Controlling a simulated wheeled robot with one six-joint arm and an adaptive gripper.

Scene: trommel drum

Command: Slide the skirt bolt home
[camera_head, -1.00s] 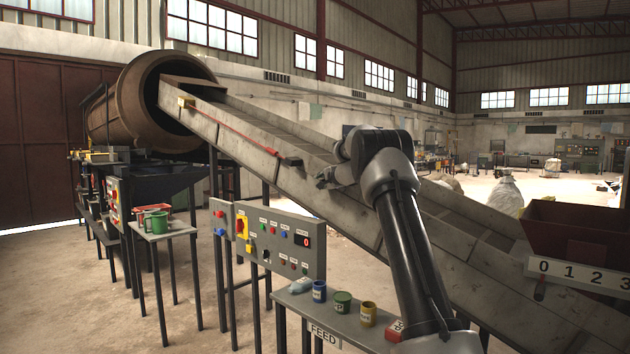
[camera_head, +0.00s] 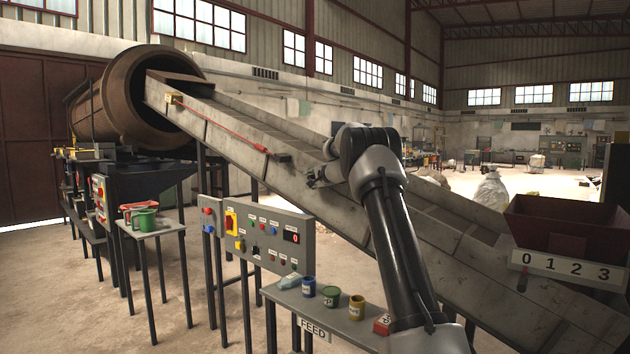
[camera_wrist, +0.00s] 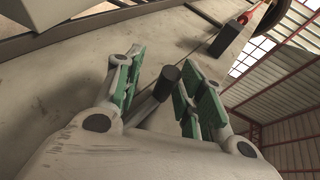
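My gripper (camera_head: 316,181) is at the near side wall of the sloping conveyor (camera_head: 345,190), about midway along it. In the wrist view my gripper (camera_wrist: 163,88) has its two green-padded fingers apart. A dark cylindrical knob on a short stem (camera_wrist: 167,82), apparently the skirt bolt's handle, stands between them. In the head view the bolt is too small and covered to make out.
A control panel (camera_head: 265,240) and a bench with cups (camera_head: 328,310) stand below.

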